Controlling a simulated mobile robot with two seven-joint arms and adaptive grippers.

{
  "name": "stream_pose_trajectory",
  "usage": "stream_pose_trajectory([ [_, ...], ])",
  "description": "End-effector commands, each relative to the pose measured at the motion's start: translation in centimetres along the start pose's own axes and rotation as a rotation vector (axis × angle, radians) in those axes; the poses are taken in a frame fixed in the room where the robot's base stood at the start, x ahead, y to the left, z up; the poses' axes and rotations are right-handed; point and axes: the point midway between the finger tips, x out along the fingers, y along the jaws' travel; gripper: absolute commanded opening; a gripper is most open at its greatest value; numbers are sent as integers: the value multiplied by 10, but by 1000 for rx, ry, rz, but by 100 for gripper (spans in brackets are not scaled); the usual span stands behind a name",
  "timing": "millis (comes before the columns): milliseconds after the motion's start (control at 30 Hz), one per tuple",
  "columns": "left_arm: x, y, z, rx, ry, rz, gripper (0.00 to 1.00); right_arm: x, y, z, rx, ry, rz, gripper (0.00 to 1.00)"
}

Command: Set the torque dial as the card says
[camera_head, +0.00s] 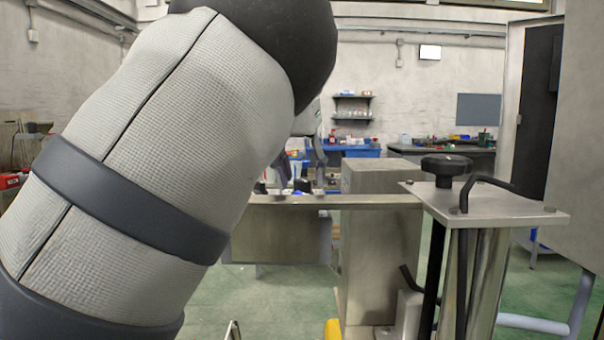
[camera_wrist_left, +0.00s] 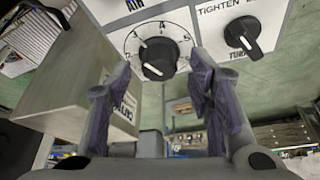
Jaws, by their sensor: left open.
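In the left wrist view a black dial knob (camera_wrist_left: 157,60) with a white mark sits on a white plate with a ring of ticks and numbers. I cannot make out the card. My right gripper is out of view.
A second black knob (camera_wrist_left: 243,38) with a "TIGHTEN" label is right of the dial. A grey box-like block (camera_wrist_left: 65,75) stands at the left. In the head view a metal stand (camera_head: 490,205) with a black knob stands front right; a workbench (camera_head: 440,150) is behind.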

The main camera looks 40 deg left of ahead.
Motion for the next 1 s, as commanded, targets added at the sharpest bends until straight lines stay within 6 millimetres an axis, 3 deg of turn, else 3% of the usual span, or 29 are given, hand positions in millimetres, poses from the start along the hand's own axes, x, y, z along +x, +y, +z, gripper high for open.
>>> stream_pose_trajectory([
  [267,2,0,0,0,2,1,47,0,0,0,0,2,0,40],
  [467,2,0,0,0,1,1,2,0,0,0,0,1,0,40],
  [500,2,0,0,0,1,1,0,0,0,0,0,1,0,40],
  [1000,2,1,0,-128,2,-53,0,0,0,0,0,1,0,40],
])
